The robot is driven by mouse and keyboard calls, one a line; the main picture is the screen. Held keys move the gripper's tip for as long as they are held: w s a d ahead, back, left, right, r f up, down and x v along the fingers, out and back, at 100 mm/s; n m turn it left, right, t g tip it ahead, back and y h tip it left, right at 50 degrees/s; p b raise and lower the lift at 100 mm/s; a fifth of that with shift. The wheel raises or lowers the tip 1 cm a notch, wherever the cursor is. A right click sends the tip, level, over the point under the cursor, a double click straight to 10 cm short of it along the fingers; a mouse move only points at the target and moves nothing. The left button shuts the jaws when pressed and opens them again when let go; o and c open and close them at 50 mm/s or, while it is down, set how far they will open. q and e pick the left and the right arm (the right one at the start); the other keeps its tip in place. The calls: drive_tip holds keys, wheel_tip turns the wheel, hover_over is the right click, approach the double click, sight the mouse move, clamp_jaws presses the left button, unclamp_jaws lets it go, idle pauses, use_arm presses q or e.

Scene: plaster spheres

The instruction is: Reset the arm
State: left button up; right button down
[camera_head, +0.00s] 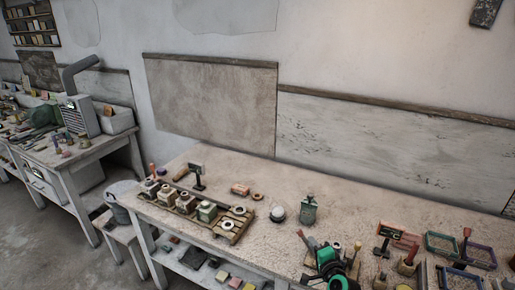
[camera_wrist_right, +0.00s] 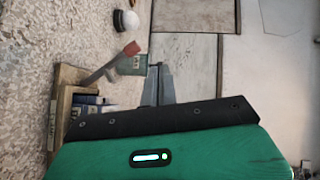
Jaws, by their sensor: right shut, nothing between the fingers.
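My right gripper (camera_head: 328,260), with a green and black body, is low in the head view, over the front part of the long table (camera_head: 262,172). In the right wrist view its grey fingers (camera_wrist_right: 157,72) are together with nothing between them. A white plaster sphere (camera_head: 277,214) rests on the table, beyond the gripper and to its left. The sphere also shows at the top of the right wrist view (camera_wrist_right: 127,20), apart from the fingers. My left gripper is not in view.
A green lantern-like object (camera_head: 308,210) stands beside the sphere. A wooden rack of jars (camera_head: 187,207) is at the left. Tools and coloured frames (camera_head: 440,243) crowd the right. A wooden tool box (camera_wrist_right: 62,105) is close to the gripper. The table's back middle is fairly clear.

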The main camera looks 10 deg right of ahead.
drive_tip(key=s+a+f+n+g+y, duration=0.1)
drive_tip(key=s+a+f+n+g, duration=0.25)
drive_tip(key=s, duration=0.55)
drive_tip(key=s+a+n+g+y, duration=0.1)
drive_tip(key=s+a+n+g, duration=0.25)
drive_tip(key=s+n, duration=0.5)
drive_tip(key=s+d+r+n+g+h, duration=0.2)
drive_tip(key=s+g, duration=0.1)
drive_tip(key=s, duration=0.9)
drive_tip(key=s+d+r+n+g+h, duration=0.1)
drive_tip(key=s+n+g+h, duration=0.15)
drive_tip(key=s, duration=0.85)
wheel_tip(320, 180, down, 34)
drive_tip(key=g+b, duration=0.2)
drive_tip(key=b, duration=0.1)
use_arm(q)
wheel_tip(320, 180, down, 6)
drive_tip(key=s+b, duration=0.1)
drive_tip(key=b, duration=0.2)
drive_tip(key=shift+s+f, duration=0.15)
use_arm(e)
drive_tip(key=s+d+f, duration=0.3)
drive_tip(key=s+f, duration=1.7)
drive_tip(key=f, duration=0.2)
drive_tip(key=shift+d+f+g, duration=0.2)
drive_tip(key=shift+f+g, duration=0.15)
drive_tip(key=shift+g, duration=0.1)
